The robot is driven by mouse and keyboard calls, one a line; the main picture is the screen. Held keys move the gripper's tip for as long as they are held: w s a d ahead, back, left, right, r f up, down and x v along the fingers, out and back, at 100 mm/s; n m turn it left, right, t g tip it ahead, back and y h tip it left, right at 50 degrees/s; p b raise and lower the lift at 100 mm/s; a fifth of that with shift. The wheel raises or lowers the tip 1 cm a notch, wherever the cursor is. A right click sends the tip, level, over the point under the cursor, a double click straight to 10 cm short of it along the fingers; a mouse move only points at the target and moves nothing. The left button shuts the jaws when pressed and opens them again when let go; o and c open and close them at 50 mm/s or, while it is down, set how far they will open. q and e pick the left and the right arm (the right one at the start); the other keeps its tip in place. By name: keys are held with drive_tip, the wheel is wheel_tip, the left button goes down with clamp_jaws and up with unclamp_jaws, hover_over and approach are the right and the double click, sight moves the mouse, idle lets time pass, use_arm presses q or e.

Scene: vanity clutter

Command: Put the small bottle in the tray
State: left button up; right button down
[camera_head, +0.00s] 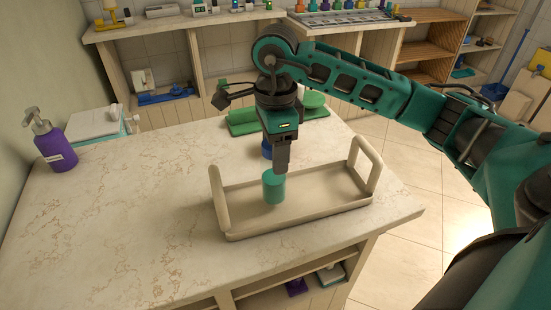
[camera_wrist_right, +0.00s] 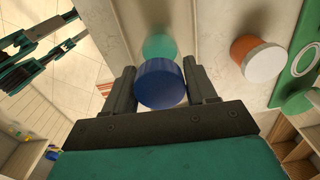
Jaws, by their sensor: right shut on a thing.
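My right gripper (camera_head: 281,168) points down over the tray. In the right wrist view its fingers (camera_wrist_right: 161,85) are shut on a blue cylinder (camera_wrist_right: 162,84), which looks like the small bottle or its cap. A blue patch (camera_head: 266,150) shows beside the fingers in the head view. A teal cylinder (camera_head: 274,187) stands upright at the fingertips, within the tray's outline. It also shows beyond the blue one in the wrist view (camera_wrist_right: 160,42). I cannot tell whether blue and teal are joined. The beige tray (camera_head: 325,219) has two raised handles.
A purple pump bottle (camera_head: 55,145) stands at the table's left. An orange jar with a white lid (camera_wrist_right: 256,60) stands beside the gripper. A green holder (camera_head: 243,122) lies behind. Part of my left arm (camera_wrist_right: 40,45) shows over the floor.

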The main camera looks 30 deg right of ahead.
drive_tip(key=shift+f, duration=1.1)
drive_tip(key=shift+f, duration=0.25)
drive_tip(key=shift+c, duration=1.7)
unclamp_jaws()
drive_tip(key=shift+r, duration=0.5)
wheel_tip(320, 180, up, 10)
drive_tip(key=shift+r+p, duration=0.1)
drive_tip(key=shift+p, duration=0.35)
drive_tip(key=shift+r, duration=0.65)
